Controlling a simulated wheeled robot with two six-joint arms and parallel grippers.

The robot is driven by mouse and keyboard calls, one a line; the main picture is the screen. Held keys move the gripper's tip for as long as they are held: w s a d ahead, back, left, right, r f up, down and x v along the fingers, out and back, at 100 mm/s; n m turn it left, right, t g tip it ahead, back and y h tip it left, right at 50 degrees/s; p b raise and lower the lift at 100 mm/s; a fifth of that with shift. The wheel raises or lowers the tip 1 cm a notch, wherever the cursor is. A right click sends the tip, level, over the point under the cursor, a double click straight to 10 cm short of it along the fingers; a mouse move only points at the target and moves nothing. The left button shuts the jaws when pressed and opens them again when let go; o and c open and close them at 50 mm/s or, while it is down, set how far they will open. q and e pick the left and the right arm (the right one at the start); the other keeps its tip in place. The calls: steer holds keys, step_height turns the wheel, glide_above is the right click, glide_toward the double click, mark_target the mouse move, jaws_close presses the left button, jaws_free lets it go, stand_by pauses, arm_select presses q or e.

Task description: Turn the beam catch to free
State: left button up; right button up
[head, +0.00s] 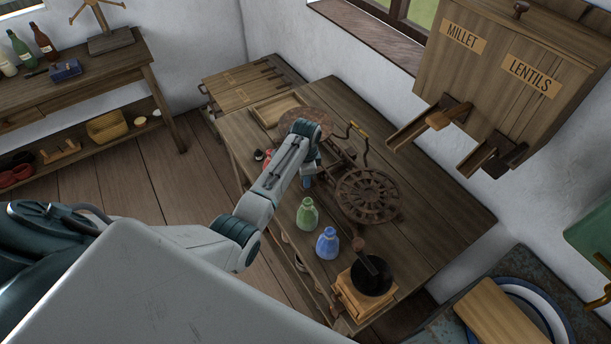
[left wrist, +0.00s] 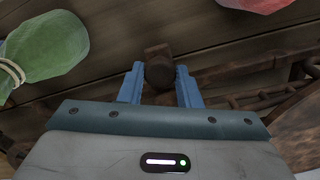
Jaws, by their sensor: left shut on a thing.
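My left gripper (head: 306,182) reaches down over the middle of the workbench, just behind the green bottle. In the left wrist view its blue fingers (left wrist: 160,82) are closed on a small dark brown knob (left wrist: 159,73), which I take to be the beam catch. A squarish brown wooden piece shows just beyond the knob. In the head view my arm and gripper hide the knob, and I cannot read which way the catch is turned. My right gripper is not in view.
The green bottle (head: 307,216) and blue bottle (head: 327,244) stand near the bench's front edge. A grinder (head: 352,297) stands nearer. The bench's right side (head: 440,210) is clear.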

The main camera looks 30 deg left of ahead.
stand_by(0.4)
arm_select(q)
steer(key=o, duration=1)
steer(key=shift+c, duration=0.2)
step_height(320, 180, up, 11)
steer(key=b, duration=0.3)
steer(key=shift+f, duration=0.15)
